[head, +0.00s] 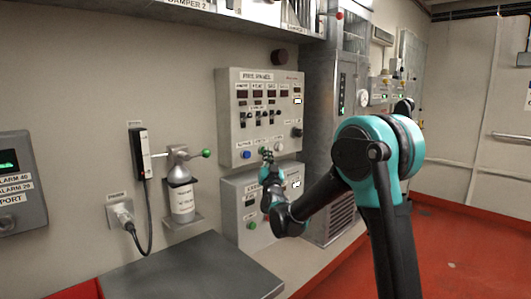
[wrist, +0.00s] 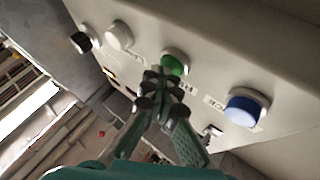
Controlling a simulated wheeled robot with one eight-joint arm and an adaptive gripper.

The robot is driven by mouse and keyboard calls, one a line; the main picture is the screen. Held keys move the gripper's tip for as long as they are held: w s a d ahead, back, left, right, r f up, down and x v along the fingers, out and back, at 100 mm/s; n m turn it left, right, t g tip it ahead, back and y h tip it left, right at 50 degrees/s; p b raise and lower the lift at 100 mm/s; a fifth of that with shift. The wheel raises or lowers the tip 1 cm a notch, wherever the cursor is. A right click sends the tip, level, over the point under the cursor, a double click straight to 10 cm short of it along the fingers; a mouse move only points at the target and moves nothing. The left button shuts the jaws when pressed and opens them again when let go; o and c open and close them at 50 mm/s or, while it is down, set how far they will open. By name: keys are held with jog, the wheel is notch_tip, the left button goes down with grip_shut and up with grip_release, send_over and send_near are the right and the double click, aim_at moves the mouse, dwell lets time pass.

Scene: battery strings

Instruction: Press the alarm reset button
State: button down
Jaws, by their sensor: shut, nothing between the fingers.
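The grey fire panel (head: 232,122) hangs on the wall and carries a row of buttons along its lower edge. The wrist view shows a green button (wrist: 175,62), a blue button (wrist: 246,107), a white button (wrist: 118,36) and a black knob (wrist: 84,41). The blue button also shows in the head view (head: 247,154). The small labels are too blurred for me to tell which is the alarm reset. My gripper (wrist: 170,84) is shut and empty, its fingertips at the green button and partly covering it. I cannot tell whether they touch it. It also shows in the head view (head: 266,153).
A second grey box (head: 231,208) with a green button sits below the panel. Left of it are a white canister (head: 182,199) on a wall bracket and a black wall device (head: 139,154) with a cable. A dark grey surface (head: 190,272) lies in front. Red floor is open at right.

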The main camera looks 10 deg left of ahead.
dwell(0.3)
jog(key=shift+s+d, duration=0.7)
jog(key=shift+d, duration=0.15)
jog(key=shift+d, duration=0.1)
jog(key=s+d, duration=0.1)
jog(key=d, duration=0.1)
jog(key=s+d, duration=0.1)
jog(key=s, duration=0.1)
jog(key=shift+d, duration=0.4)
dwell(0.4)
